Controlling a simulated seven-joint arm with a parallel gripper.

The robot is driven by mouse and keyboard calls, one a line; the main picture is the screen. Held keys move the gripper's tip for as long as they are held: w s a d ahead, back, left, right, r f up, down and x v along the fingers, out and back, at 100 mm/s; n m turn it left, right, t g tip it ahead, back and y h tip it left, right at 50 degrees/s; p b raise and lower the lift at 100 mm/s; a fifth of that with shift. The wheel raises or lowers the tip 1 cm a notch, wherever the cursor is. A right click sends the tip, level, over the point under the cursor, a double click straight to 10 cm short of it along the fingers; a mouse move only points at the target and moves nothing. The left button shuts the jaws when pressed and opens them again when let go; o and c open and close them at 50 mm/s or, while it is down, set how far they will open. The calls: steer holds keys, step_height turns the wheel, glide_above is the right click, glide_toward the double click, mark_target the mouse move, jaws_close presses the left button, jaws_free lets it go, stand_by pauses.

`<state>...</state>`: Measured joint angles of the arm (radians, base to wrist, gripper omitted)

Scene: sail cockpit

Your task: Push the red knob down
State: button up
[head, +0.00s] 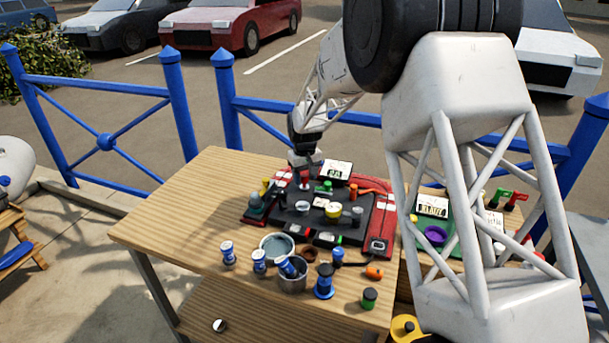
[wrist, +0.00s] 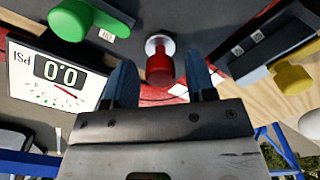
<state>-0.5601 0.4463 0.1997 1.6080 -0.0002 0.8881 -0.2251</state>
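The red knob (wrist: 160,62) shows in the wrist view at the upper middle, on a pale round collar on the dark panel. My gripper (wrist: 160,78) is open, with one blue finger to the left of the knob and one to the right. Gaps show between the fingers and the knob; I cannot tell how far the fingertips reach along it. In the head view my gripper (head: 305,160) is over the back left of the dark panel (head: 285,218), right above the red knob (head: 304,178), which is partly hidden beneath it.
A gauge reading 0.0 PSI (wrist: 62,75), a green handle (wrist: 75,20) and a yellow knob (wrist: 293,77) are close by. Several cups and blue-white pieces, including a grey bowl (head: 277,246), stand at the table's (head: 165,225) front. A green board (head: 463,245) lies to the right.

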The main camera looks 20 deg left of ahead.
mark_target(306, 176)
steer(key=shift+r, duration=0.1)
steer(key=shift+r, duration=3.85)
steer(key=shift+d, duration=0.1)
steer(key=shift+d+r, duration=0.15)
steer(key=shift+r, duration=0.05)
steer(key=s+d+r+m, duration=0.1)
steer(key=s+d+r, duration=0.45)
steer(key=d, duration=0.45)
steer(key=s+d+r+m+t, duration=0.15)
steer(key=s+d+r, duration=0.35)
steer(key=d, duration=0.5)
steer(key=s+d+r+m, duration=0.2)
steer(key=s+d+r, duration=0.3)
steer(key=d, duration=0.5)
steer(key=shift+s+d+f+m+t, duration=0.2)
steer(key=shift+s+d+f+m, duration=0.5)
steer(key=shift+s+d, duration=3.45)
steer(key=shift+s+d+f+m+t, duration=0.15)
steer(key=shift+s+d+f+m, duration=1.1)
steer(key=shift+s, duration=5.1)
steer(key=shift+s+d+r+m+t, duration=0.2)
steer(key=shift+s+d+m, duration=0.2)
steer(key=shift+s+d, duration=4)
